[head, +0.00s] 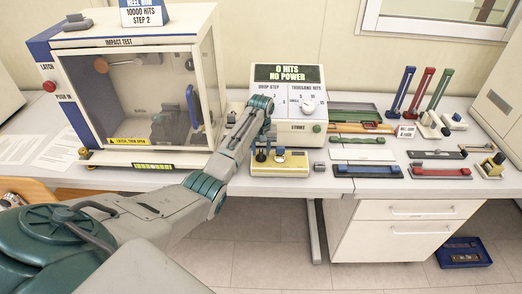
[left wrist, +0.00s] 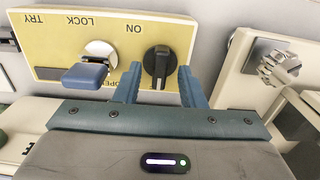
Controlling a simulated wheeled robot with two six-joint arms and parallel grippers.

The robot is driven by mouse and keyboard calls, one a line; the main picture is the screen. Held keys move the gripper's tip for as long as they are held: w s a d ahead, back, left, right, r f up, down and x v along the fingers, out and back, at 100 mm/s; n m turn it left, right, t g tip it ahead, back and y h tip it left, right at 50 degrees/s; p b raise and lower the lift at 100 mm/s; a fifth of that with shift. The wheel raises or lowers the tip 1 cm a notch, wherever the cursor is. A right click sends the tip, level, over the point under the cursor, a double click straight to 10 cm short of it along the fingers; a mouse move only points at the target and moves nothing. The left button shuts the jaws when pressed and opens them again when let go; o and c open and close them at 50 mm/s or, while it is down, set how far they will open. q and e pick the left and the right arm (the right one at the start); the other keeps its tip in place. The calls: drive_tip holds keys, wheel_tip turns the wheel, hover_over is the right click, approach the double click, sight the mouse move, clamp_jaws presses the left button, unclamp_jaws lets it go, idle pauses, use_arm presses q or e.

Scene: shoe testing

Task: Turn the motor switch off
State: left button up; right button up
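The black motor switch knob (left wrist: 157,62) is on a yellow panel (left wrist: 200,36) near the word ON, which is upside down in the left wrist view. A pale line runs along the knob, roughly up and down in that view. My left gripper (left wrist: 158,80) is open, with one blue-grey finger on each side of the knob; I cannot tell if either touches it. In the head view the yellow panel (head: 297,163) sits in front of the control box, and my left gripper (head: 264,143) is over its left part. My right gripper is not in view.
A blue handle on a silver disc (left wrist: 86,74) is beside the knob on the panel. The control box sign (head: 288,73) reads "0 HITS NO POWER". An impact test cabinet (head: 108,140) stands left; shoe-testing parts (head: 368,170) lie right.

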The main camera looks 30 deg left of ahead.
sight(261, 153)
use_arm(q)
wheel_tip(261, 153, up, 10)
drive_tip(key=b, duration=0.3)
drive_tip(key=shift+r+b, duration=0.25)
drive_tip(key=shift+b, duration=0.15)
